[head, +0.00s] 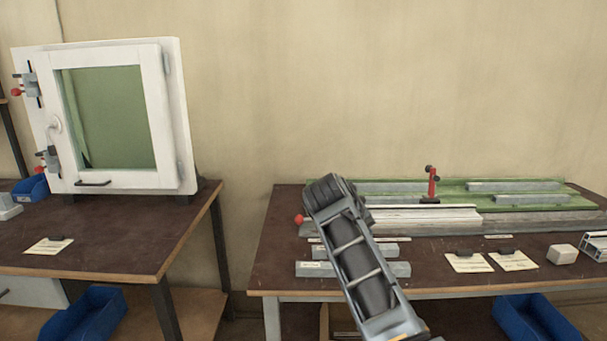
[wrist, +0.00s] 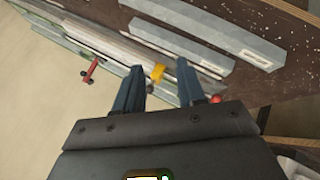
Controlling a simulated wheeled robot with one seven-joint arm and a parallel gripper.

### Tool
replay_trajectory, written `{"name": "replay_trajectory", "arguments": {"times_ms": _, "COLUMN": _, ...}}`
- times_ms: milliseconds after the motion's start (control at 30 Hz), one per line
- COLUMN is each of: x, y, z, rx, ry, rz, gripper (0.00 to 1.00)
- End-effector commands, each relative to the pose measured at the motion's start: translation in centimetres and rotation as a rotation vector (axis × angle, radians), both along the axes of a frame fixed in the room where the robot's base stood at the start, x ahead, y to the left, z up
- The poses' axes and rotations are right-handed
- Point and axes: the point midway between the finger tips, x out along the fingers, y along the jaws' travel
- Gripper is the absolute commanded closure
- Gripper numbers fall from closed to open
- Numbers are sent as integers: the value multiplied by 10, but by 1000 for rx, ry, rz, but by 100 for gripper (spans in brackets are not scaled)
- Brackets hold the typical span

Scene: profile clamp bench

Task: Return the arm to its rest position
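My gripper (wrist: 160,65) shows in the wrist view with its two blue-grey fingers spread apart and no held thing visible between them. A small yellow piece (wrist: 157,73) shows in the gap, apparently on the bench beyond. In the head view my arm (head: 362,265) rises from the bottom over the right bench (head: 263,262). Its end hides part of the bench's left side, and the fingers are hidden there.
The bench holds a green fixture (head: 455,197) with grey bars, a red clamp (head: 432,184), loose grey profiles (head: 395,269), paper cards (head: 468,263) and a pale block (head: 562,255). A white-framed window (head: 170,115) stands on the left table (head: 115,255). A floor gap separates the tables.

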Motion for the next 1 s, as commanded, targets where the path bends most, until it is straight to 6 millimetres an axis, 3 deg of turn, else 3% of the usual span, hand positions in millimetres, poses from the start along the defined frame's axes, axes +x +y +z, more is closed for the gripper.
{"name": "replay_trajectory", "arguments": {"times_ms": 267, "x": -38, "y": -8, "z": -84, "rx": 60, "ry": -31, "rz": 58, "gripper": 61}}
{"name": "replay_trajectory", "arguments": {"times_ms": 400, "x": -75, "y": -14, "z": -138, "rx": 112, "ry": -64, "rz": 96, "gripper": 61}}
{"name": "replay_trajectory", "arguments": {"times_ms": 600, "x": -140, "y": -23, "z": -198, "rx": 191, "ry": -122, "rz": 138, "gripper": 61}}
{"name": "replay_trajectory", "arguments": {"times_ms": 800, "x": -215, "y": -33, "z": -238, "rx": 273, "ry": -185, "rz": 164, "gripper": 61}}
{"name": "replay_trajectory", "arguments": {"times_ms": 1000, "x": -295, "y": -43, "z": -255, "rx": 352, "ry": -255, "rz": 172, "gripper": 61}}
